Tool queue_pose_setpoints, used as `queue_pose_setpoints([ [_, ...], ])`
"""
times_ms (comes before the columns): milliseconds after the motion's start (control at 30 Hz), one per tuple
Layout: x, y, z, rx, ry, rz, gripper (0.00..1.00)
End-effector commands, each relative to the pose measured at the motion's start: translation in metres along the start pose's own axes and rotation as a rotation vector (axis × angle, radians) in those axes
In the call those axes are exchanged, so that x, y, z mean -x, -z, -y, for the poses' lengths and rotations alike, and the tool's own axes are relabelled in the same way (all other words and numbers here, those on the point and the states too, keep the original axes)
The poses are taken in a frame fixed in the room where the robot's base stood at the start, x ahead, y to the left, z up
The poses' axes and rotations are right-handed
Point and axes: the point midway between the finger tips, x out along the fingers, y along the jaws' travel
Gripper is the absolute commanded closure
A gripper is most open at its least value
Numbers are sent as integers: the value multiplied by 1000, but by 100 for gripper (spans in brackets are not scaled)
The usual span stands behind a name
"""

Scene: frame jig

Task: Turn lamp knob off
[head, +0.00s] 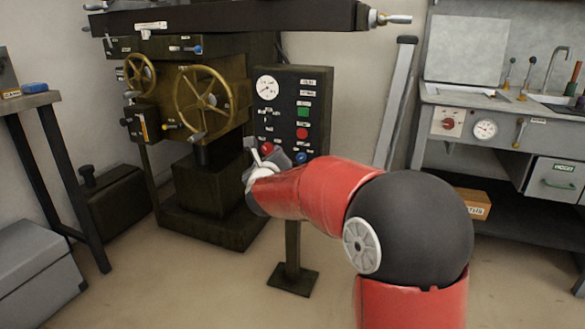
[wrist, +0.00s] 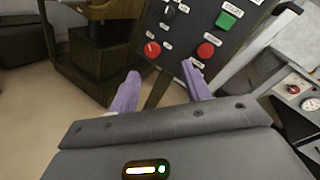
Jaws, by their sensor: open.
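A dark control panel (head: 285,84) stands on a post, and its lower part fills the top of the wrist view (wrist: 187,32). A red knob with a white pointer mark (wrist: 152,49) sits low on its left side; it also shows in the head view (head: 267,148). A black knob (wrist: 168,14) is above it. The small labels are too blurred to tell which knob is the lamp's. My gripper (wrist: 160,70) is open and empty, its two purple fingers apart just below the red knob in the wrist view. It shows partly in the head view (head: 258,160), in front of the panel's lower left.
A green button (wrist: 227,20) and a red button (wrist: 206,50) sit right of the knobs. A blue button (head: 301,157) is below them. A milling machine with brass handwheels (head: 203,102) stands close on the left. A grey workbench (head: 500,113) is at right. Floor in front is clear.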

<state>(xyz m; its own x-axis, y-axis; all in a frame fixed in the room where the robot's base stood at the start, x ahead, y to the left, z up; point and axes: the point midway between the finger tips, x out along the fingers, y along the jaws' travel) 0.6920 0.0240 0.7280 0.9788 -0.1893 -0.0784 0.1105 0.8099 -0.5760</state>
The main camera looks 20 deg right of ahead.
Motion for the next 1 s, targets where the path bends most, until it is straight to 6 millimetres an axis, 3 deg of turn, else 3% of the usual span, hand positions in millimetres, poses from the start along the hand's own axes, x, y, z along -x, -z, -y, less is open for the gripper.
queue_pose_setpoints([
  [33,-22,21,-3,-167,74,-19,52],
  [100,-40,41,1,-379,181,-28,52],
  [300,-63,84,7,-726,386,-24,52],
  [467,-72,91,13,-785,426,-18,52],
  [800,-119,98,32,-781,423,-17,52],
  [1000,-134,102,38,-780,422,-17,52],
])
